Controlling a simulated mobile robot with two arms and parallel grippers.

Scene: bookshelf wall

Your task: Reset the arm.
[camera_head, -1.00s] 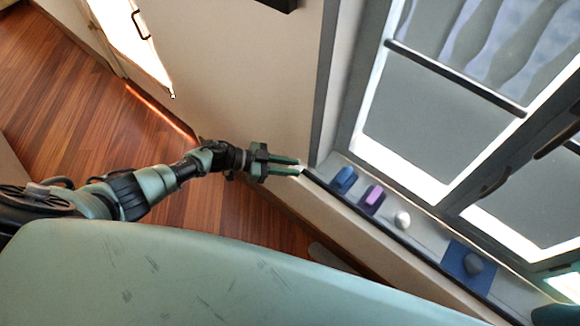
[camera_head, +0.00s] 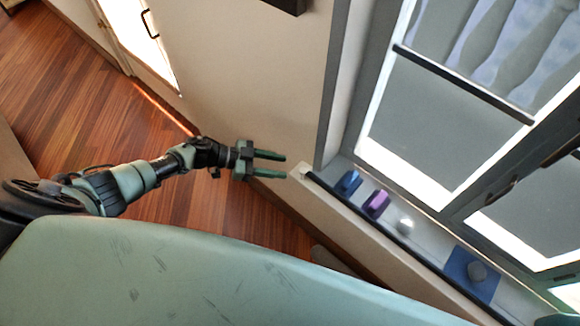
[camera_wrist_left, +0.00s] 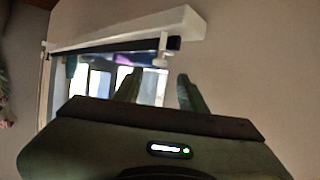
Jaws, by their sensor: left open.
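My left gripper (camera_head: 270,165) reaches in from the left in the head view. Its two green fingers are apart with nothing between them. It hangs above the wood floor, beside the wall and short of the left end of the window ledge. In the left wrist view the two fingers (camera_wrist_left: 160,90) also stand apart and empty, with the ledge (camera_wrist_left: 130,32) above and beyond them. My right gripper cannot be made out.
Open wood floor (camera_head: 75,100) lies at the left.

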